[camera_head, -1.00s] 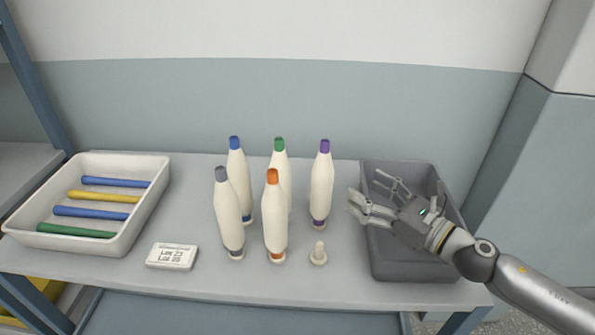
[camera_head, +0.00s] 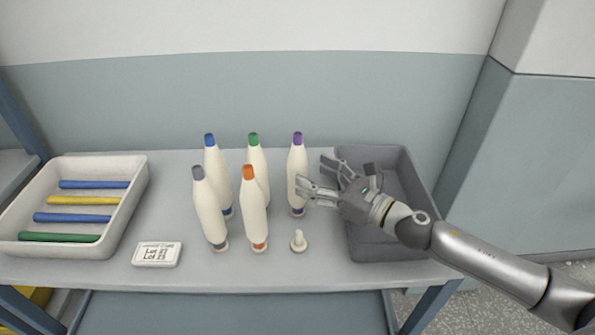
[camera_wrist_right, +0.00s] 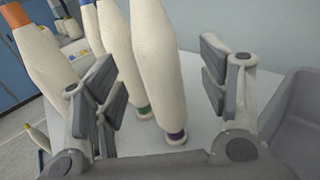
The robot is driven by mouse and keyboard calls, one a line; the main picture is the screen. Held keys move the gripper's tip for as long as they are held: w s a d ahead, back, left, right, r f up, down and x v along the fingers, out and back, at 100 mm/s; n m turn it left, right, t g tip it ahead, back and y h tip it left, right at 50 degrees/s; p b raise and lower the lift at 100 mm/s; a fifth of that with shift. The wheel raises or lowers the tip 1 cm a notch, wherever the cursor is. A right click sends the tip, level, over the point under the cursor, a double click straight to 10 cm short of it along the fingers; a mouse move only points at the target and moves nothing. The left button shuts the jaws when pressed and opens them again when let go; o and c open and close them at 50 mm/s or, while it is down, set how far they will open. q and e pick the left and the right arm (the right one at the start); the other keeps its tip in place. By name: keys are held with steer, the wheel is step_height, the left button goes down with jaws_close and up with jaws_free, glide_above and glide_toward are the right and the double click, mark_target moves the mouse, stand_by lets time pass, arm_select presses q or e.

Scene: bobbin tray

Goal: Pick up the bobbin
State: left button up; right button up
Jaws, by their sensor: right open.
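Several cream bobbins with coloured tips stand upright in a group on the table. The purple-tipped bobbin (camera_head: 297,172) is the rightmost, with the green-tipped bobbin (camera_head: 255,160), blue-tipped bobbin (camera_head: 214,172), grey-tipped bobbin (camera_head: 207,208) and orange-tipped bobbin (camera_head: 252,208) to its left. My right gripper (camera_head: 313,176) is open and empty, just right of the purple-tipped bobbin, fingers pointing left. In the right wrist view the purple-banded bobbin (camera_wrist_right: 156,70) stands between the open fingers (camera_wrist_right: 158,95), and a green-banded one shows beside it. My left gripper is not in view.
A dark grey tray (camera_head: 385,247) lies under and behind my right gripper. A small pale peg-like piece (camera_head: 299,241) stands in front of the purple-tipped bobbin. A white label box (camera_head: 157,254) and a white tray (camera_head: 140,190) with coloured rods are on the left.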

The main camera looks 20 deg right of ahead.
mark_target(306, 172)
steer(key=p+x, duration=0.2)
steer(key=x, duration=0.2)
steer(key=shift+w+a, duration=0.15)
steer(key=shift+a, duration=0.1)
steer(key=shift+w+a+f+p, duration=0.2)
steer(key=shift+w+p, duration=0.1)
steer(key=shift+w, duration=0.05)
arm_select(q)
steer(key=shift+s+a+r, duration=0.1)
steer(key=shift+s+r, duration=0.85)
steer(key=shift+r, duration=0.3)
arm_select(e)
steer(key=shift+s, duration=0.1)
steer(key=shift+c, duration=0.9)
steer(key=c, duration=1)
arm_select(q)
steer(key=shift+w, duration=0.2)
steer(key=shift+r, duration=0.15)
arm_select(e)
steer(key=shift+r, duration=0.15)
